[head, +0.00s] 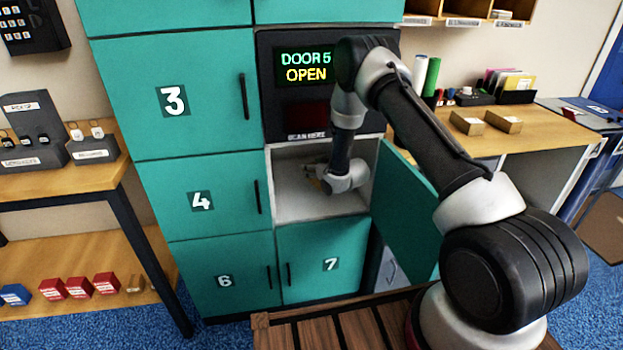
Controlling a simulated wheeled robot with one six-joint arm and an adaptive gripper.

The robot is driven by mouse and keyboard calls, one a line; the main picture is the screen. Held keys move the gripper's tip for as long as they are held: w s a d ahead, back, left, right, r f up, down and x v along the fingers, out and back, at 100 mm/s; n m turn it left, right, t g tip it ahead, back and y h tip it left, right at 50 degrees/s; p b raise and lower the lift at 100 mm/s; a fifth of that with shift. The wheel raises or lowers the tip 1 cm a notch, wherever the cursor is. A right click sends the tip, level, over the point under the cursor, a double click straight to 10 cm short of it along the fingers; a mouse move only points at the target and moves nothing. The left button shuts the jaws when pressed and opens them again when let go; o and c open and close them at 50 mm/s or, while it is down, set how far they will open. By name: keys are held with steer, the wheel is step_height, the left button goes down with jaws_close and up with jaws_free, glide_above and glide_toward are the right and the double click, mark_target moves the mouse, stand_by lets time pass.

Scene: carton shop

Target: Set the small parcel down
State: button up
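My arm reaches into the open locker compartment (290,205) under the screen. My gripper (318,178) is inside it, above the pale floor and pointing to the left and back. A small tan-brown patch shows at the gripper's end; it may be the small parcel, but it is too small and too covered to be sure. I cannot see the fingers clearly, whether they are open or shut, or whether anything touches the compartment floor. The compartment's teal door (408,205) stands swung open on the right, beside my arm.
The screen (306,67) reads "DOOR 5 OPEN". Shut doors 3, 4, 6 and 7 surround the compartment. Two small brown boxes (467,122) (503,122) lie on the right bench. A wooden slatted surface (330,335) is in front. A table with key stands (25,135) is left.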

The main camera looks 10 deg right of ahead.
steer(key=w, duration=0.3)
steer(key=shift+w, duration=0.35)
steer(key=f, duration=0.2)
steer(key=shift+s+f, duration=0.2)
steer(key=shift+f, duration=0.1)
steer(key=shift+w+f, duration=0.2)
steer(key=shift+f, duration=1.95)
steer(key=shift+f, duration=0.2)
steer(key=o, duration=1.5)
steer(key=shift+c, duration=0.2)
